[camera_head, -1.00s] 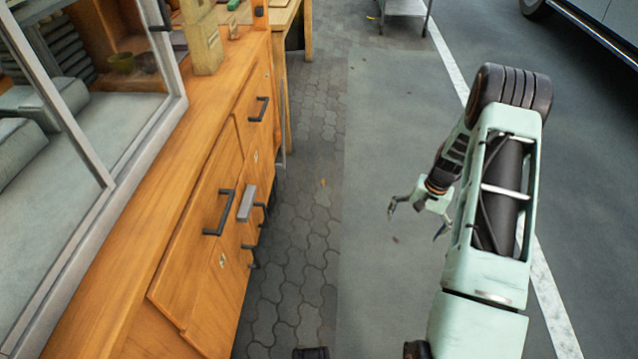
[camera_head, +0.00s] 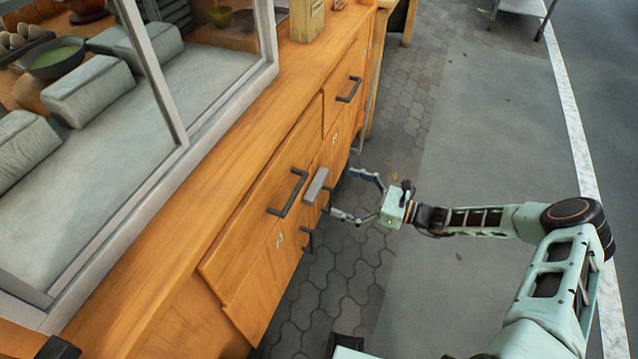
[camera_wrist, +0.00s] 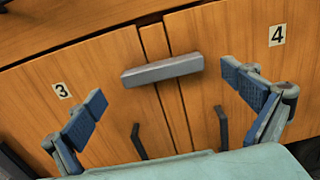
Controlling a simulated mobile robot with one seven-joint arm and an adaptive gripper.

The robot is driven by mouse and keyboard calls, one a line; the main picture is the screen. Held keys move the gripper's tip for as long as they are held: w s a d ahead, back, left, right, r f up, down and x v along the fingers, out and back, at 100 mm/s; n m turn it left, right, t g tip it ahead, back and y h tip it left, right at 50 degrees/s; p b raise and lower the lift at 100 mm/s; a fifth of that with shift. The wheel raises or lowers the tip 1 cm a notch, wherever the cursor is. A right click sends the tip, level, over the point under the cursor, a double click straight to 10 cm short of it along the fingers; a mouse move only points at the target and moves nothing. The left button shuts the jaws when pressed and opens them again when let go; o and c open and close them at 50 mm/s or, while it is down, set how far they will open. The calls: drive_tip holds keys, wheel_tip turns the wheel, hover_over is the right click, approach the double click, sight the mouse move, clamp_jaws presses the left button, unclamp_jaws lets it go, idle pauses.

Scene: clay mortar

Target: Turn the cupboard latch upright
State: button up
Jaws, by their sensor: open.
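The cupboard latch (camera_head: 316,186) is a grey bar on the front of the wooden cupboard, between two doors. In the wrist view the latch (camera_wrist: 162,70) lies nearly crosswise over the seam between door 3 (camera_wrist: 88,100) and door 4 (camera_wrist: 245,65), slightly tilted. My gripper (camera_head: 349,194) is open and empty in front of the latch. In the wrist view its blue-padded fingers (camera_wrist: 168,98) stand wide apart, one on each side of the latch, and the latch is in plain view between them. I see no contact.
Dark door handles (camera_wrist: 138,140) and (camera_wrist: 222,127) hang below the latch. Drawer handles (camera_head: 288,193) and (camera_head: 349,89) stick out from the cupboard front. A glazed case (camera_head: 150,130) stands on top. The paved ground (camera_head: 345,270) to the right is open.

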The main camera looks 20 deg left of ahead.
sight(318, 184)
drive_tip(key=a, duration=0.5)
drive_tip(key=a+b, duration=0.1)
drive_tip(key=a, duration=0.1)
drive_tip(key=shift+w+a, duration=0.2)
drive_tip(key=shift+w, duration=0.1)
drive_tip(key=shift+c, duration=0.6)
drive_tip(key=c, duration=0.7)
